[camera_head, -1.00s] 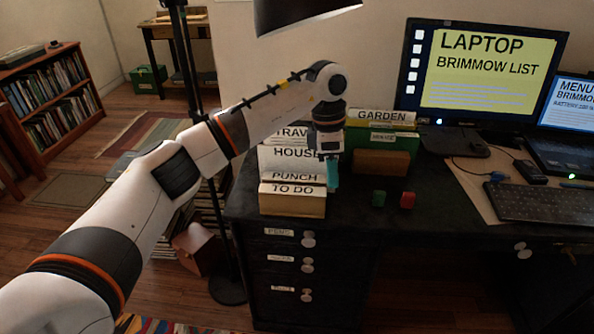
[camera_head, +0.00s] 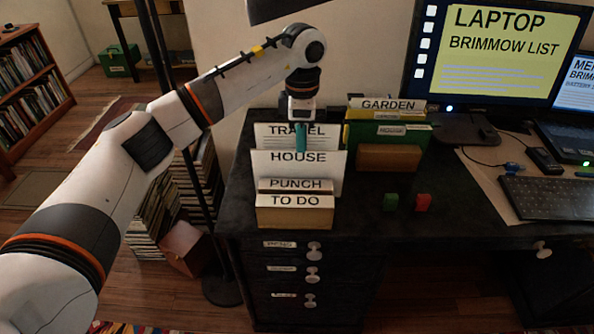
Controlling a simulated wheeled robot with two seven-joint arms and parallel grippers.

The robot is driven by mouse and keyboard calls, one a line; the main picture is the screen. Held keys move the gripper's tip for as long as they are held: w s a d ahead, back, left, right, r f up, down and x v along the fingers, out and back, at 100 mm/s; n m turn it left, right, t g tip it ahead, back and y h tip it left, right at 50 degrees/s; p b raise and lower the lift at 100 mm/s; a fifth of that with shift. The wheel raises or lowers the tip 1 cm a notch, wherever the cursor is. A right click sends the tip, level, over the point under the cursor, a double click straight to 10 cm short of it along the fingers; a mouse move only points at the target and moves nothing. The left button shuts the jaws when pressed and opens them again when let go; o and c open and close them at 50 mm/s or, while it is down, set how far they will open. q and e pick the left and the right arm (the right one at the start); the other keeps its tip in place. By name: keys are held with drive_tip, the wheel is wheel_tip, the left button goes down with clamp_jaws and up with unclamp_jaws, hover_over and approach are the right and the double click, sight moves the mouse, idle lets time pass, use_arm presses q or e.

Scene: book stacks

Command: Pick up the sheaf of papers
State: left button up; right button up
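White upright papers with label tabs stand in a wooden holder (camera_head: 294,221) on the dark desk. The tabs read TRAVEL (camera_head: 262,134), HOUSE (camera_head: 320,176), PUNCH and TO DO from back to front. I cannot tell which is the sheaf. My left gripper (camera_head: 300,140) points down at the TRAVEL paper and overlaps part of its label. Its teal fingertips look like one piece from here, so its opening does not show. No paper is seen lifted. I cannot tell whether it touches the paper. My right gripper is not in view.
A second holder with GARDEN (camera_head: 391,104) and green folders stands just right. A monitor (camera_head: 485,55), keyboard (camera_head: 550,198) and lamp shade (camera_head: 285,8) are around. The desk middle is clear.

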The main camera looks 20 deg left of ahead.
sight(298, 158)
use_arm(q)
drive_tip(key=f, duration=0.3)
drive_tip(key=s+f, duration=0.1)
drive_tip(key=f, duration=0.1)
drive_tip(key=shift+a+f, duration=0.15)
drive_tip(key=shift+f, duration=0.15)
drive_tip(key=shift+f, duration=0.1)
idle(0.3)
clamp_jaws()
